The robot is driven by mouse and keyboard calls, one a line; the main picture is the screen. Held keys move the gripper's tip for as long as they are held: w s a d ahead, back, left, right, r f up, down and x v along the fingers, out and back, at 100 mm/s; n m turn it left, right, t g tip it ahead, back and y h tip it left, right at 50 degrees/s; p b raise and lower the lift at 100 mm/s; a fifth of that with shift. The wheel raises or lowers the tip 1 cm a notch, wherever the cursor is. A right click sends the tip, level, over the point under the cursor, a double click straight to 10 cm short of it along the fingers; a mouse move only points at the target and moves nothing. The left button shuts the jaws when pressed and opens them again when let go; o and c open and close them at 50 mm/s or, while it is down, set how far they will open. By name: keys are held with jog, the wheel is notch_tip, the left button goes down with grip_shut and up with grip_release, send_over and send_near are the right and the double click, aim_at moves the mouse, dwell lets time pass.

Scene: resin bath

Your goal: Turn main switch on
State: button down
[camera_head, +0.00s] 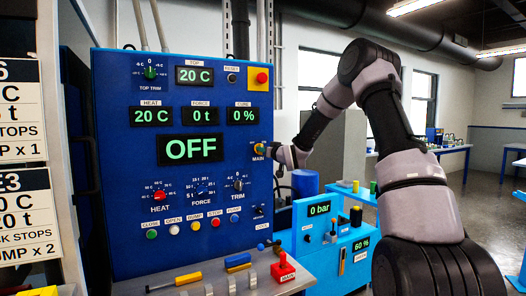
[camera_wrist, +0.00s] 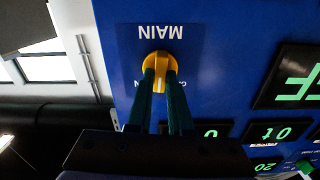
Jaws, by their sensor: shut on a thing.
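The main switch (camera_head: 257,147) is a yellow rotary knob at the right edge of the blue control panel (camera_head: 128,108). My gripper (camera_head: 267,149) reaches it from the right. In the wrist view, the knob (camera_wrist: 157,59) sits beside the upside-down word MAIN, and my two dark green fingers (camera_wrist: 161,74) are shut on it, one at each side. A pale pointer mark shows on the knob between the fingers. Part of the lettering beside the knob is hidden by the fingers. The large display (camera_head: 191,149) reads OFF in green.
A red and yellow button (camera_head: 261,78) is above the switch. HEAT (camera_head: 159,196), FORCE and TRIM (camera_head: 239,185) dials sit lower on the panel. A red MAIN block (camera_head: 283,268) stands on the grey ledge below. A light-blue unit (camera_head: 318,240) reading 0 bar stands right.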

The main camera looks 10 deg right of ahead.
jog(key=shift+d+f+m, duration=0.1)
jog(key=shift+m, duration=3.8)
jog(key=c, duration=0.8)
grip_release()
jog(key=v, duration=1)
jog(key=shift+s+d, duration=0.1)
jog(key=shift+s, duration=0.3)
